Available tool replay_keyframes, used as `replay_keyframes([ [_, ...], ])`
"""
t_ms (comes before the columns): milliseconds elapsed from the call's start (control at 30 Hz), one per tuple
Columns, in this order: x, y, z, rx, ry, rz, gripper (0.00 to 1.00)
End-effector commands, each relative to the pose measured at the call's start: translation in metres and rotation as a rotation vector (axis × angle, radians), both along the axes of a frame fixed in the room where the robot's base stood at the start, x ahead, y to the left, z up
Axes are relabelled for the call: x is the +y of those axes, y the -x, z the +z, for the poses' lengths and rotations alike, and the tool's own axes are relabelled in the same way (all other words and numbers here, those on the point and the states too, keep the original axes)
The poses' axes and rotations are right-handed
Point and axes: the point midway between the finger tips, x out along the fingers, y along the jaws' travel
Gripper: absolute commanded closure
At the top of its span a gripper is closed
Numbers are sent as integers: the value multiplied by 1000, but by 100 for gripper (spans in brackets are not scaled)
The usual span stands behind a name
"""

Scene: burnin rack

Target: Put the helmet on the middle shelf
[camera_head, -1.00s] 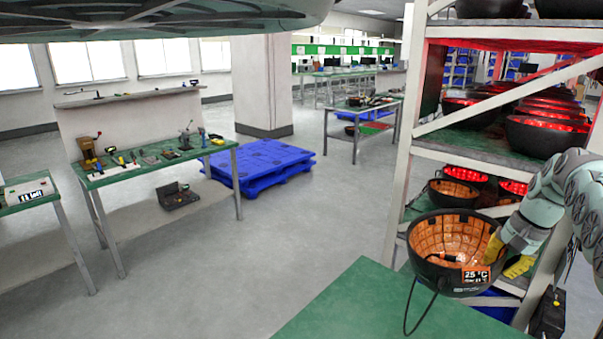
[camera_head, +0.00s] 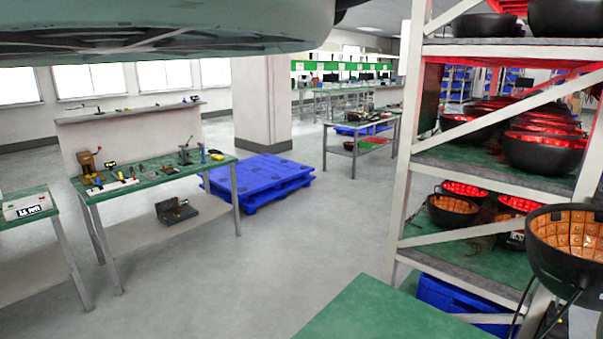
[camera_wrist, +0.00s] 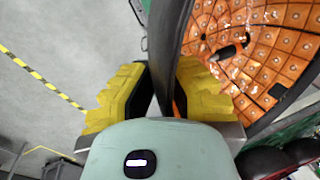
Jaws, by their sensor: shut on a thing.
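The helmet is a black bowl-shaped shell with an orange tiled inside and a cable hanging down. It is at the right edge of the head view (camera_head: 552,280), partly cut off, in front of the rack. In the wrist view the helmet (camera_wrist: 250,45) fills the upper right. My gripper (camera_wrist: 165,88), with yellow fingers, is shut on its dark rim; it is out of the head view. The rack's middle shelf (camera_head: 445,157) has a green top and carries several similar helmets (camera_head: 545,152) with red-lit insides, mostly on its right part.
The rack's white upright (camera_head: 405,140) and diagonal brace (camera_head: 480,110) cross the front left of the shelves. The lower shelf (camera_head: 440,252) holds several helmets, and the top shelf (camera_head: 470,50) holds more. A green table (camera_head: 380,315) stands in front. The middle shelf's left front looks bare.

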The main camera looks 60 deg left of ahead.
Motion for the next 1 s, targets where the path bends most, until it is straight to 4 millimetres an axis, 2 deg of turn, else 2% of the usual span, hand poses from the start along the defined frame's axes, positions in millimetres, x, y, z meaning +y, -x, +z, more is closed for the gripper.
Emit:
replay_keyframes([
  [33, 2, 0, 12, -1, -3, 5, 100],
  [200, 3, 0, 32, -1, -3, 7, 100],
  [367, 4, 0, 62, 0, -4, 8, 100],
  [1000, 5, -1, 221, -2, -3, 11, 100],
])
